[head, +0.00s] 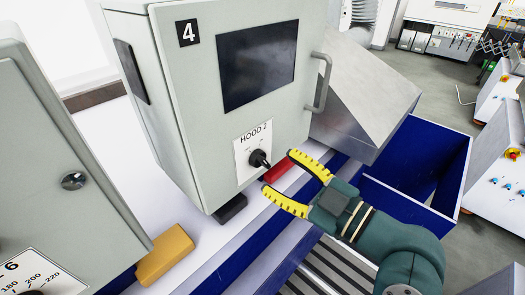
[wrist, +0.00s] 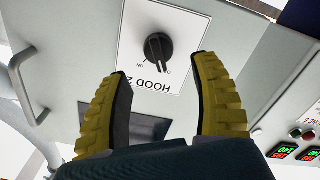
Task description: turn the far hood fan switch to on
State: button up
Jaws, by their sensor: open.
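A black rotary switch (head: 259,159) sits on a white plate labelled HOOD 2 (head: 252,146), low on the front of a grey cabinet marked 4 (head: 185,110). My gripper (head: 279,172) has yellow ribbed fingers and is open and empty.
The cabinet has a dark screen (head: 257,62) and a bar handle (head: 322,82). A red block (head: 283,171) is behind my fingers and a yellow block (head: 166,256) lies at lower left. A slanted metal box (head: 365,95) and blue bin (head: 410,150) stand right. Another cabinet (head: 50,150) stands left.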

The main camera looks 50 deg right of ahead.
aim_at(266, 164)
jog(key=w+p, duration=0.1)
jog(key=w, duration=0.4)
jog(key=shift+w, duration=0.2)
grip_shut()
